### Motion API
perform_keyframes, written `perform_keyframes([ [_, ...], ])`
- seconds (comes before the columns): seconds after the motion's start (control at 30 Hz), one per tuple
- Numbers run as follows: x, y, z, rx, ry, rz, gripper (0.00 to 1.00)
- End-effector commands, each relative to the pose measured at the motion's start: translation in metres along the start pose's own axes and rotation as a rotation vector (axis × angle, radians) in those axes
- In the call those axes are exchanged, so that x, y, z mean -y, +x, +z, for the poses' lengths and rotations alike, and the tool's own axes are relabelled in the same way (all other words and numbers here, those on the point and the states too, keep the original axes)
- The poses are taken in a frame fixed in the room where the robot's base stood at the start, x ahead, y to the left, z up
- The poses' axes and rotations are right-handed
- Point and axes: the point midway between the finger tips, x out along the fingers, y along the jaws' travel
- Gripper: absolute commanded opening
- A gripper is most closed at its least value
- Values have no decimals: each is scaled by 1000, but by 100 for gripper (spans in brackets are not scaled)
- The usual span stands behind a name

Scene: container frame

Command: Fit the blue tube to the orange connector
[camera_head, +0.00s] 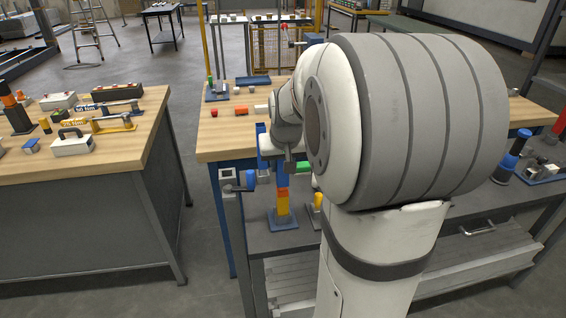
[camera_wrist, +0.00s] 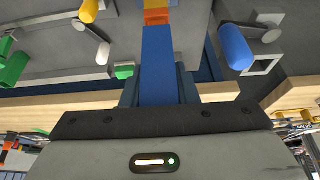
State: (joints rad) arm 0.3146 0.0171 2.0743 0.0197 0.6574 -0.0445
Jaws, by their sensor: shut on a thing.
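The blue tube (camera_wrist: 157,62) is held upright in my gripper (camera_wrist: 158,96), whose jaws are shut on it. In the head view the tube (camera_head: 282,180) shows below my gripper (camera_head: 281,163), partly hidden by my wrist. In the wrist view the orange connector (camera_wrist: 157,17) lies in line with the tube's far end. The two look touching or nearly so; I cannot tell whether the tube is seated.
A separate blue cylinder (camera_head: 249,180) on a grey fixture stands close left of the post. A yellow cylinder (camera_head: 317,203) stands close right. The wooden table edge (camera_head: 225,156) lies just behind my gripper. The lower grey shelf has bare room around the post.

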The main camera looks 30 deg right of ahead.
Motion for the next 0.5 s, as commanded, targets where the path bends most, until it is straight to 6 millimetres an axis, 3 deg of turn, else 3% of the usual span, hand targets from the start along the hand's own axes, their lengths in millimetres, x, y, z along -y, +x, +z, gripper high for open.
perform_keyframes([
  [0.5,0,8,3,0,-1,0,4],
])
